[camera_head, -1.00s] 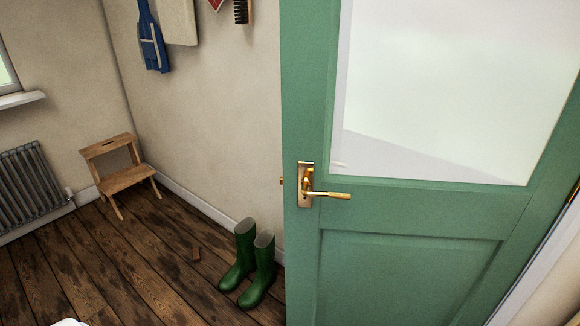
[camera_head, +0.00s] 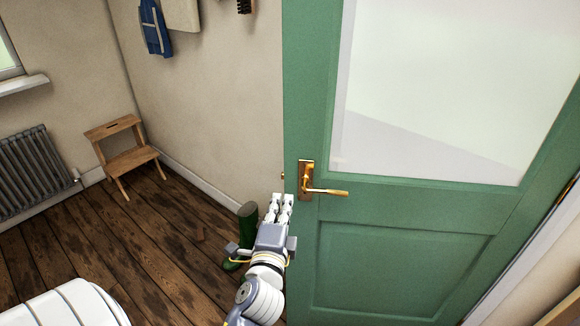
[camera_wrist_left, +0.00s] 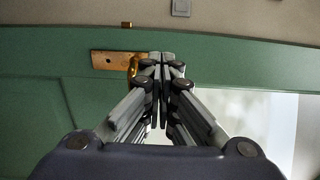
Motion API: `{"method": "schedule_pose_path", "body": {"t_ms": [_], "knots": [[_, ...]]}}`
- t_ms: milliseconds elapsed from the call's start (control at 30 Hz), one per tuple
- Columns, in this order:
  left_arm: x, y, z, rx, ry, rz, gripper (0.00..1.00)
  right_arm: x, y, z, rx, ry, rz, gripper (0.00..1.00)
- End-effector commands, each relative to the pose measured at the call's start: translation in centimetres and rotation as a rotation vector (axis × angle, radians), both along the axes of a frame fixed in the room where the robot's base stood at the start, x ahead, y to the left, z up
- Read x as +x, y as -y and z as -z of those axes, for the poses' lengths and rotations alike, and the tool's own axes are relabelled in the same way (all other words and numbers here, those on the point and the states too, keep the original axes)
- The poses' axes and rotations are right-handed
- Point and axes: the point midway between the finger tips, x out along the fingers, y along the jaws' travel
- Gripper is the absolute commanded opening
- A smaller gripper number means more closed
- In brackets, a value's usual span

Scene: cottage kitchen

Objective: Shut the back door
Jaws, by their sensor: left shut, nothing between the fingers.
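The green back door (camera_head: 400,270) with a glass upper pane stands open on the right in the head view. Its brass lever handle (camera_head: 325,191) sits on a brass plate near the door's left edge, and a small latch shows on that edge. My left gripper (camera_head: 281,199) is shut and empty, at the door's left edge just below and left of the handle. In the left wrist view the shut fingertips (camera_wrist_left: 161,56) overlap the door (camera_wrist_left: 50,60) beside the brass plate (camera_wrist_left: 112,60). I cannot tell whether they touch it. My right gripper is not in view.
Green boots (camera_head: 246,222) stand on the wooden floor behind my left gripper, partly hidden. A wooden step stool (camera_head: 128,160) and a radiator (camera_head: 38,165) stand by the walls at left. The floor between is mostly clear.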

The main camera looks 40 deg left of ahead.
Motion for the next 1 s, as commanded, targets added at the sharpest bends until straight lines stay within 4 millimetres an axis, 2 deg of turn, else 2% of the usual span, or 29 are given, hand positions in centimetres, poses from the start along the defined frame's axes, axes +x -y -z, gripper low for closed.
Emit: {"method": "schedule_pose_path", "body": {"t_ms": [600,800,1000], "knots": [[9.8,-4.8,-0.2,-0.003,0.0,0.001,0.0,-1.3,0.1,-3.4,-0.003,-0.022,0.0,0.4],[11.5,-5.7,-0.1,-0.004,0.0,0.002,0.0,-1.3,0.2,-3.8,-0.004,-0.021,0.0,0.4],[12.0,-5.9,0.0,-0.004,0.001,0.002,0.0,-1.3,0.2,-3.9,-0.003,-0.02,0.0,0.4]]}}
